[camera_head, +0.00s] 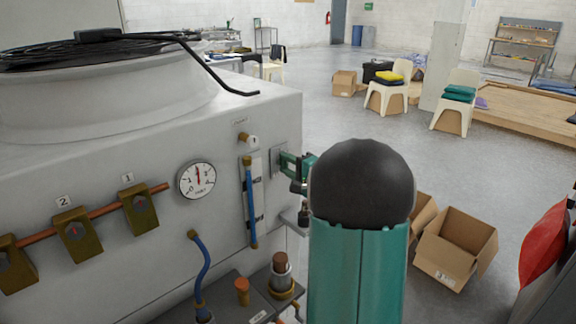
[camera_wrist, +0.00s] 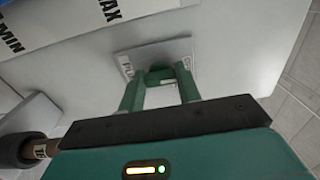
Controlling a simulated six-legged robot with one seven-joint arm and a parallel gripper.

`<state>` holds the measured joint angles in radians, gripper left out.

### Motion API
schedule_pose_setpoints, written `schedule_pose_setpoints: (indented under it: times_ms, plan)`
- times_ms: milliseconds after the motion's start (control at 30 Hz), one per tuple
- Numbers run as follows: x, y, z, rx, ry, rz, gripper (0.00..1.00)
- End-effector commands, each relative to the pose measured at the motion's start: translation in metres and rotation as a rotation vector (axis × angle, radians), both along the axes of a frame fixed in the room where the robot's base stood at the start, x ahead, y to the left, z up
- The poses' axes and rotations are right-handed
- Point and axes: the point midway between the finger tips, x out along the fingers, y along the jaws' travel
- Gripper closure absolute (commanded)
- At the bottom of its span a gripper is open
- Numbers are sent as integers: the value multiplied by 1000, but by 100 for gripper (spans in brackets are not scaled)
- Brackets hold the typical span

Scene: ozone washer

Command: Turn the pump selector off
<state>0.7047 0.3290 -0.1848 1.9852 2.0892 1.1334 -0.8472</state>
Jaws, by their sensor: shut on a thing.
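The pump selector is a small light plate (camera_wrist: 181,49) with printed labels on the washer's panel, with a dark knob (camera_wrist: 159,72) at its middle. In the wrist view my gripper (camera_wrist: 160,80) has its two green fingers closed on the knob, one on each side. In the head view my gripper (camera_head: 286,161) meets the selector plate (camera_head: 276,163) near the washer's right edge. My arm hides part of that area, and the knob's exact angle cannot be read.
The washer's panel (camera_head: 150,240) carries a pressure gauge (camera_head: 197,181), brass valves (camera_head: 139,208) and a blue tube gauge (camera_head: 250,200) left of the selector. Open cardboard boxes (camera_head: 455,247) lie on the floor at right. A MIN/MAX label strip (camera_wrist: 70,22) shows in the wrist view.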

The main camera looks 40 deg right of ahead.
Motion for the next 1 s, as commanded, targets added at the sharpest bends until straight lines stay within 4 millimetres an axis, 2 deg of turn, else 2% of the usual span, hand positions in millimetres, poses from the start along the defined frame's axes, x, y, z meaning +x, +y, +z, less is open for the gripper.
schedule_pose_setpoints:
  times_ms: [333,367,467,800,933,1000]
  plan:
    - [1,0,1,-6,-1,0,89]
    - [1,0,1,-6,-1,0,65]
    - [0,0,1,-5,-1,0,45]
    - [-2,0,0,-4,0,0,45]
    - [-15,-1,0,-4,1,-1,45]
    - [-28,-2,1,-4,0,-3,45]
